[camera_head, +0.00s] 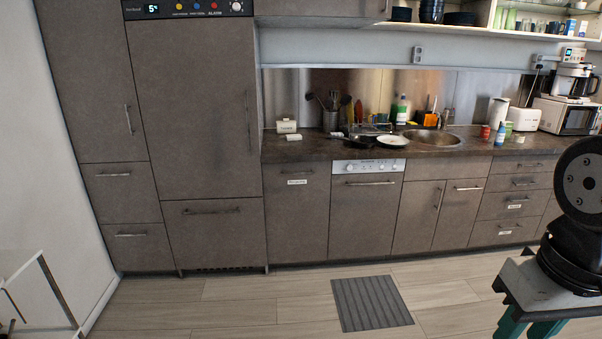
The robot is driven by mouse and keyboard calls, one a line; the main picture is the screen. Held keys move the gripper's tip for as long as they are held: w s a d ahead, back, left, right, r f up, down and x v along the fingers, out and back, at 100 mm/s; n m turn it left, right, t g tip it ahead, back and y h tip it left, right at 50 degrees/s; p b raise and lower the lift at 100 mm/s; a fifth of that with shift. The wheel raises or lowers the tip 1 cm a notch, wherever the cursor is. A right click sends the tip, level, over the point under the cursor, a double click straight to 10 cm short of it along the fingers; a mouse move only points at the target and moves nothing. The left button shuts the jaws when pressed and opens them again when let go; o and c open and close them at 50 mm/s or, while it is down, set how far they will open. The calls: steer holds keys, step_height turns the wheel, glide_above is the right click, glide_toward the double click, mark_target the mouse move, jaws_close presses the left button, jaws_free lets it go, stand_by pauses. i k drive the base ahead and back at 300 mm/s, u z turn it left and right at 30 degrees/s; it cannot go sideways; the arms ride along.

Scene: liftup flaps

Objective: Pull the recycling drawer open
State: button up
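A tall brown front panel (297,220) stands between the tall fridge cabinet and the dishwasher. It has a bar handle (298,172) near its top and a white label (297,182) just below. The label looks like it could read "Recycling", but it is too small to be sure. The panel sits flush with its neighbours, so it is shut. My gripper is not in view; only a black link of my arm shows at the right edge, far from this panel.
The dishwasher (364,215) stands to the right of the panel. Labelled drawers (515,207) are farther right. A grey mat (371,304) lies on the floor in front. A white-framed object (52,290) stands at lower left. The floor (240,312) before the panel is clear.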

mark_target(296, 194)
steer(key=i, duration=2.75)
steer(key=z, duration=2.35)
steer(key=i, duration=1.25)
steer(key=u, duration=3.75)
